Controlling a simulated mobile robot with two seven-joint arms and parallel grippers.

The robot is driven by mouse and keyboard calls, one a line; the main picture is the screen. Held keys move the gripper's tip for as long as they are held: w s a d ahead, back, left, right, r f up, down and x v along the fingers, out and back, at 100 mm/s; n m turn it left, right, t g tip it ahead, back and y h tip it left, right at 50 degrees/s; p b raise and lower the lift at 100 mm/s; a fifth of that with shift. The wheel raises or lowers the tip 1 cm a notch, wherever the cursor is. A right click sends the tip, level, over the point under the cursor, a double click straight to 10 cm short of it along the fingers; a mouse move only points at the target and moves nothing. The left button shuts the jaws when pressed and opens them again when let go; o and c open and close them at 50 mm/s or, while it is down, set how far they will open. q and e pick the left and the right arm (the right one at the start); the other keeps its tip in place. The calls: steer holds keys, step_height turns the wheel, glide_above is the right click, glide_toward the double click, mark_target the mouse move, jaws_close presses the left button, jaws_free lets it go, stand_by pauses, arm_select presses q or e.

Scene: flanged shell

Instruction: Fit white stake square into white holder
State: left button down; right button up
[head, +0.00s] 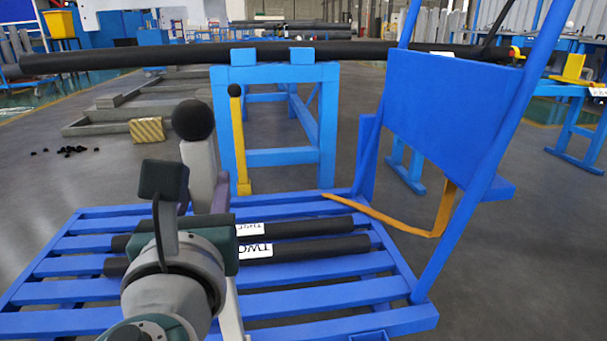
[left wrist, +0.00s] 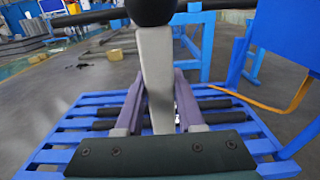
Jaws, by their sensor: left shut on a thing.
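The white stake (head: 198,165) is a pale flat bar with a black ball on its top end. It stands roughly upright, leaning slightly, above the near left part of the blue pallet. My left gripper (head: 205,198) is shut on it. In the left wrist view the stake (left wrist: 157,70) runs down between the two purple fingers of my left gripper (left wrist: 158,95). A pale bar shows below my wrist in the head view and looks like the stake's lower part. Its bottom end is out of view. I cannot make out the white holder. My right gripper is not in view.
Black rolls with white labels (head: 255,250) lie across the blue pallet (head: 330,306). A yellow stake (head: 238,140) with a black ball stands at the pallet's far edge. A blue trestle (head: 320,105) carries a long black roll behind. A blue panel frame (head: 450,110) rises at right.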

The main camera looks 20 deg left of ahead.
arm_select(q)
step_height(320, 180, down, 8)
steer(key=b, duration=0.6)
steer(key=shift+b, duration=0.3)
stand_by(2.2)
steer(key=c, duration=0.5)
jaws_free()
steer(key=shift+o, duration=0.3)
steer(key=shift+f, duration=0.1)
steer(key=p+v, duration=0.3)
steer(key=v, duration=0.7)
steer(key=shift+a, duration=0.1)
